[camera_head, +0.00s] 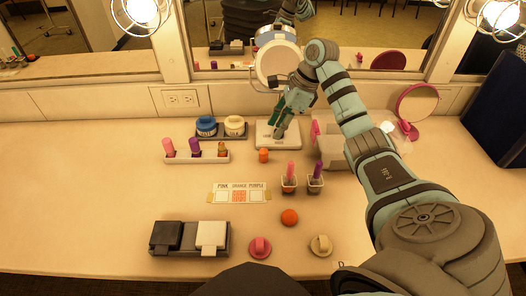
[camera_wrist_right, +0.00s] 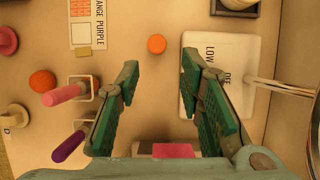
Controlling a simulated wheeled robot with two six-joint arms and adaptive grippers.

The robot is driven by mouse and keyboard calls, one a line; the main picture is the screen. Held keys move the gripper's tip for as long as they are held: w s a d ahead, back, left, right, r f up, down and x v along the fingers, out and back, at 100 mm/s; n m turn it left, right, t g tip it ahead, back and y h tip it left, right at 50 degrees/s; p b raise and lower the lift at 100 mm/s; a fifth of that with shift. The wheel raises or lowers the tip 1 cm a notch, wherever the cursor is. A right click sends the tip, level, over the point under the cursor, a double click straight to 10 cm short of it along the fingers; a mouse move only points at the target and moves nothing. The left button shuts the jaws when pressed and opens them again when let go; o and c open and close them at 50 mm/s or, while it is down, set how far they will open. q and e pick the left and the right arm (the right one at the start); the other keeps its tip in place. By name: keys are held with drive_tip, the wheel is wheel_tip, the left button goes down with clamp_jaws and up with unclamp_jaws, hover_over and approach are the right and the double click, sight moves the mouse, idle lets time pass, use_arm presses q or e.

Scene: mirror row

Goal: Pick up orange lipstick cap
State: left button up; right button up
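The orange lipstick cap (camera_head: 263,155) is a small upright cylinder on the table, just in front of a white labelled plate. From above, in the right wrist view, it is an orange disc (camera_wrist_right: 157,43) just beyond my fingertips. My right gripper (camera_head: 276,135) hangs over the white plate, behind and slightly right of the cap. In the right wrist view its green-padded fingers (camera_wrist_right: 159,64) are spread apart with nothing between them. My left gripper is not in view.
A white rack (camera_head: 180,158) with lipsticks stands left. Small holders with a pink (camera_head: 291,170) and a purple lipstick (camera_head: 316,171) stand front right of the cap. An orange ball (camera_head: 289,217) lies nearer. A clear box (camera_head: 331,155) stands right. A pink round mirror (camera_head: 416,104) stands behind.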

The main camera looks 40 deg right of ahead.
sight(264, 151)
drive_tip(key=b+x, duration=0.1)
drive_tip(key=x, duration=1)
drive_tip(key=shift+s+a, duration=0.1)
drive_tip(key=shift+a, duration=0.05)
drive_tip(key=c, duration=0.5)
